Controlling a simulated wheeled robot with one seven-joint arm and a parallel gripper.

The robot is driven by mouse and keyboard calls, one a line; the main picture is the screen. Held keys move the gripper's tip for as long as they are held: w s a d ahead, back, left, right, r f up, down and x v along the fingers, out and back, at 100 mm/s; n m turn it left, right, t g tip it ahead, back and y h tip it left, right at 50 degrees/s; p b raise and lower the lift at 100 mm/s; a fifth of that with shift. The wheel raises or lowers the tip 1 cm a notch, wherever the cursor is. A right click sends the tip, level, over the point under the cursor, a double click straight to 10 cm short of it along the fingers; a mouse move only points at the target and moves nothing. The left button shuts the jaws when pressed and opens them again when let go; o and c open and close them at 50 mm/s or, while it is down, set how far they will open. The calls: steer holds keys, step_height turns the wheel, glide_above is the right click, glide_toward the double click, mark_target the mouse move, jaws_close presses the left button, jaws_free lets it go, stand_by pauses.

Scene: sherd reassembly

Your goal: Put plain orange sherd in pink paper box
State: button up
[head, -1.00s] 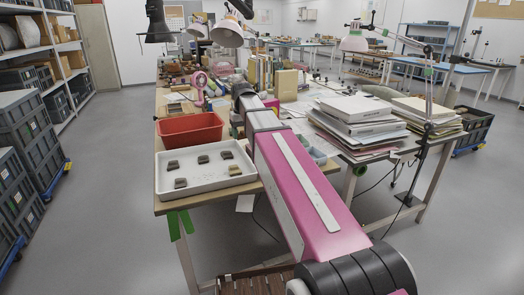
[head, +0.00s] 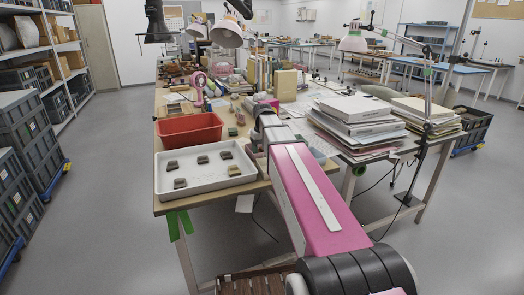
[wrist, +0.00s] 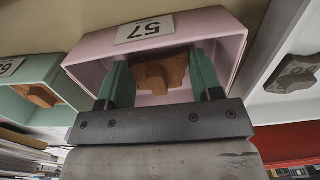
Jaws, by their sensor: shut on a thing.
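The pink paper box (wrist: 88,60) with a "57" label shows in the wrist view, its opening facing the camera. My gripper (wrist: 160,74) has green fingers reaching into the box's outline. An orange sherd (wrist: 154,77) is between the fingers, and the gripper is shut on it. The sherd appears over or within the box; I cannot tell whether it touches the bottom. In the head view my arm hides the gripper and the pink box.
A mint green box (wrist: 62,92) with another orange piece (wrist: 40,95) stands beside the pink box. A white tray (head: 205,187) of several dark sherds and a red bin (head: 188,130) are at the table's near corner. Stacked papers (head: 350,120) stand on the right.

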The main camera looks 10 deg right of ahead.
steer(key=shift+f, duration=0.2)
steer(key=o, duration=0.9)
step_height(320, 180, up, 12)
steer(key=shift+r, duration=0.15)
stand_by(0.3)
